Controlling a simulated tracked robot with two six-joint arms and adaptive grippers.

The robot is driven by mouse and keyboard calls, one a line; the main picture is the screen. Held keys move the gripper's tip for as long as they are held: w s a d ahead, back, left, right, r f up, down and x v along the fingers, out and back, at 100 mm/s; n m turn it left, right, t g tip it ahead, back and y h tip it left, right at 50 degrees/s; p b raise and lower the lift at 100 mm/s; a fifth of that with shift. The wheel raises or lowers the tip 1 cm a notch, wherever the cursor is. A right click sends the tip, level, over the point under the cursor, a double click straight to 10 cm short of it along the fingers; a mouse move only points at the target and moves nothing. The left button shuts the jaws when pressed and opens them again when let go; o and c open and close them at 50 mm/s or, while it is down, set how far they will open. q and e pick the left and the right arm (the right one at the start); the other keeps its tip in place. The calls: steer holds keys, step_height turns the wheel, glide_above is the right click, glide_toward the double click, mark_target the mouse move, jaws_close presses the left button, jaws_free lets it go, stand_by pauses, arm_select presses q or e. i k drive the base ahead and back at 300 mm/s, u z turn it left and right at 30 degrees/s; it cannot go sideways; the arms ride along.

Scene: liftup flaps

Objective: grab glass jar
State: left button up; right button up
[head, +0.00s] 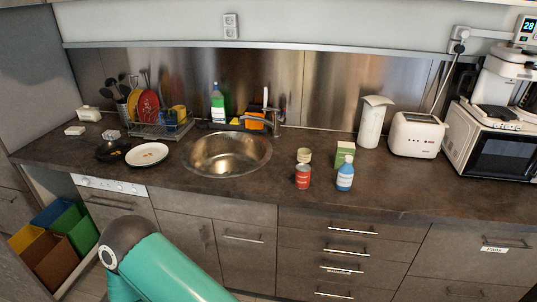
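A small pale jar-like container (304,156) stands on the dark countertop (240,192), right of the sink. It may be the glass jar, but it is too small to tell whether it is glass. A red can (303,178) stands just in front of it and hides its lower part. A teal link of my arm shows at the bottom left, below the counter front. Neither of my grippers is in view.
A blue bottle (345,176) and a green box (344,152) stand right of the can. The round sink (226,157) with its faucet (272,118) is to the left. Drawers (345,245) lie below.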

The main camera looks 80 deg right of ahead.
mark_target(304, 149)
steer(key=u, duration=0.35)
steer(key=k, duration=2.7)
steer(key=z, duration=1.2)
steer(key=i, duration=1)
steer(key=z, duration=0.05)
